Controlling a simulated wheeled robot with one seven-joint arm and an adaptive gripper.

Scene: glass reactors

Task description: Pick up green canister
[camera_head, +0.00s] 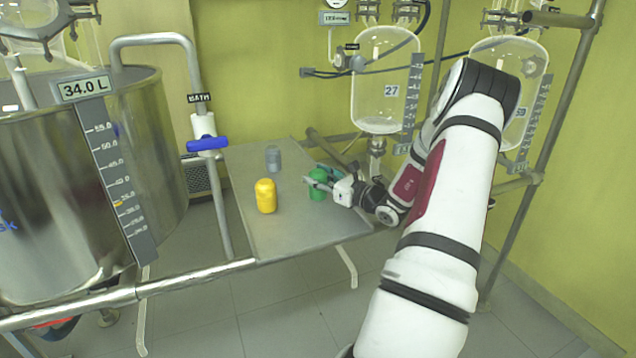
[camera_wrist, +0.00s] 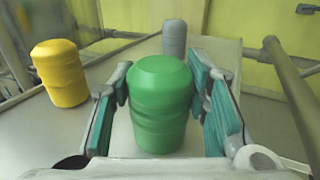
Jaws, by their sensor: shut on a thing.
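The green canister (camera_head: 317,189) stands upright on the grey metal table (camera_head: 290,237), towards its right side in the head view. In the wrist view the green canister (camera_wrist: 160,105) is large and central, between the two teal-padded fingers. My gripper (camera_head: 322,182) reaches in from the right at the canister's height and is shut on it. In the wrist view my gripper (camera_wrist: 162,100) has one finger on each side of the canister. The canister's base appears to be at the table surface; whether it touches is hard to tell.
A yellow canister (camera_head: 265,196) stands left of the green one, and a small grey canister (camera_head: 273,158) stands farther back. A steel vessel (camera_head: 80,190) is at the left. A glass reactor (camera_head: 385,80) hangs behind the table. The table's front is clear.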

